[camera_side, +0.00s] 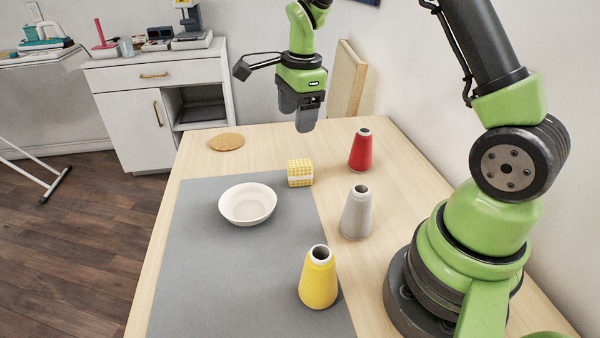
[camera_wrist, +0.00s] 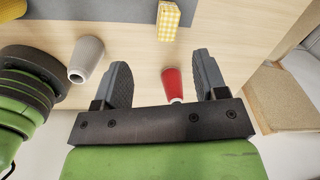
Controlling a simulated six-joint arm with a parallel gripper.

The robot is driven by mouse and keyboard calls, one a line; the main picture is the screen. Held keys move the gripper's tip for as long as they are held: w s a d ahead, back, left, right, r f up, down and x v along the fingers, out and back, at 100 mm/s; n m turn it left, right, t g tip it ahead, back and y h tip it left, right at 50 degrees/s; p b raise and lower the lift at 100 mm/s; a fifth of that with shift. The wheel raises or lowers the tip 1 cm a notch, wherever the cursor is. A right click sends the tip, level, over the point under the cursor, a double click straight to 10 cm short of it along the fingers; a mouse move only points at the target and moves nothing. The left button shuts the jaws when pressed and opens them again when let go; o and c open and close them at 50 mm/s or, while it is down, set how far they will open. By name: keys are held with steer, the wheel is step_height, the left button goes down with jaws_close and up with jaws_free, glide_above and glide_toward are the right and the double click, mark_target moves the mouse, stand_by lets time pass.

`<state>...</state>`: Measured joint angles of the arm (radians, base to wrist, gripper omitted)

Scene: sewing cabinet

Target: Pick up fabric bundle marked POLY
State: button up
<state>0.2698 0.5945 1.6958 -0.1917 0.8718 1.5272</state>
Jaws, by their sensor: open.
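A small yellow checkered bundle with a pale band (camera_side: 300,173) sits at the right edge of the grey mat; no POLY lettering is readable on it. It also shows at the top of the wrist view (camera_wrist: 168,20). My gripper (camera_side: 305,122) hangs above the table behind the bundle in the side view, apart from it. In the wrist view the two fingers (camera_wrist: 165,80) are spread with nothing held. A red cone (camera_wrist: 172,84) appears between them in that picture, lower down on the table.
The red cone (camera_side: 362,150), a grey cone (camera_side: 357,213) and a yellow cone (camera_side: 318,278) stand right of the bundle. A white bowl (camera_side: 247,204) is on the grey mat (camera_side: 190,270). A cork disc (camera_side: 227,142) lies at the back left. A wooden board (camera_side: 347,80) stands behind.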

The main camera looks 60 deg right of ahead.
mark_target(302, 173)
steer(key=f+m, duration=0.1)
steer(key=f, duration=0.1)
steer(key=d+f+m, duration=0.1)
steer(key=f, duration=0.1)
steer(key=d+f+m+g, duration=0.1)
steer(key=f, duration=0.1)
steer(key=shift+w+d+f, duration=0.2)
steer(key=shift+w+d, duration=0.05)
steer(key=shift+w, duration=0.15)
steer(key=shift+m, duration=0.3)
step_height(302, 173, down, 4)
steer(key=shift+d+f, duration=0.1)
steer(key=shift+f, duration=0.15)
step_height(302, 173, down, 6)
steer(key=shift+d+r, duration=0.1)
steer(key=shift+d, duration=0.05)
steer(key=c, duration=1)
